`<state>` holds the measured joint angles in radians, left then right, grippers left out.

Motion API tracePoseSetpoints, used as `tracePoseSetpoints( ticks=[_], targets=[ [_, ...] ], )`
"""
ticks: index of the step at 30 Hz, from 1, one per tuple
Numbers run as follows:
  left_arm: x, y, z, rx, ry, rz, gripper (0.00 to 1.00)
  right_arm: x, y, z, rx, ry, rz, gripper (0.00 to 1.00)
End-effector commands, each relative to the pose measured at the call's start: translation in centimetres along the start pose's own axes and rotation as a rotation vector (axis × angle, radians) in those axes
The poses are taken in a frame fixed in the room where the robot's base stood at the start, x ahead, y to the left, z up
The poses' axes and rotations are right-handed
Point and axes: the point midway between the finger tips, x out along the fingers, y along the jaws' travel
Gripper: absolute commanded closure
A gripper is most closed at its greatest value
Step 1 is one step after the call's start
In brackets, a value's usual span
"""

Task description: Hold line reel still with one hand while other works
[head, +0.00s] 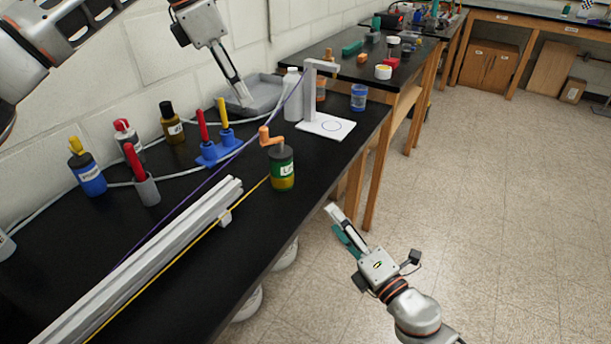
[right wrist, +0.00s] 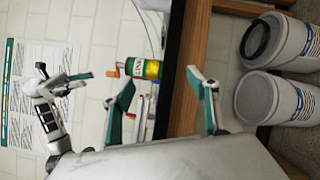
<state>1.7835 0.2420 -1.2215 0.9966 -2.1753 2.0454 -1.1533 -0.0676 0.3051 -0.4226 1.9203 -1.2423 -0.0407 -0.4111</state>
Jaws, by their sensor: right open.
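The line reel (head: 282,168), a green and yellow drum with a white label and an orange crank, stands upright near the black bench's front edge. A yellow line (head: 190,243) runs from it along the grey extrusion. The reel also shows beyond my fingers in the right wrist view (right wrist: 143,68). My right gripper (head: 336,219) is open and empty, off the bench's front edge, to the right of the reel and apart from it. My left gripper (head: 243,97) is over the grey tray at the back, away from the reel; its finger gap is unclear.
The grey extrusion (head: 150,262) lies along the bench front. Bottles, a red-handled tool in a grey cup (head: 146,188) and a blue holder (head: 218,151) stand behind it. A white stand (head: 325,125) is right of the reel. White tubs (right wrist: 275,97) sit below the bench.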

Motion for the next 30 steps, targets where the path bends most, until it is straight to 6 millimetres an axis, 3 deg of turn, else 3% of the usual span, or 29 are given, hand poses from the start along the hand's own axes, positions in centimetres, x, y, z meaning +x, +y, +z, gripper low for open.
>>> tracePoseSetpoints(
  ticks=[3, 6, 15, 21, 30],
  targets=[
    [0.0, 0.0, 0.0, 0.0, 0.0, 0.0, 0.72, 2.6, 3.2, 0.0, -0.287, 0.053, 0.085, 0.41],
    [0.0, 0.0, 0.0, 0.0, 0.0, 0.0, 0.72, 4.5, 5.2, -0.3, -0.518, 0.098, 0.145, 0.41],
    [0.0, 0.0, 0.0, 0.0, 0.0, 0.0, 0.72, 9.8, 6.8, -0.8, -1.038, 0.245, 0.228, 0.41],
    [0.0, 0.0, 0.0, 0.0, 0.0, 0.0, 0.72, 11.3, 6.7, -0.2, -1.199, 0.282, 0.228, 0.41],
    [0.0, 0.0, 0.0, 0.0, 0.0, 0.0, 0.72, 14.1, 6.8, -1.0, -1.223, 0.287, 0.227, 0.41]
  ],
)
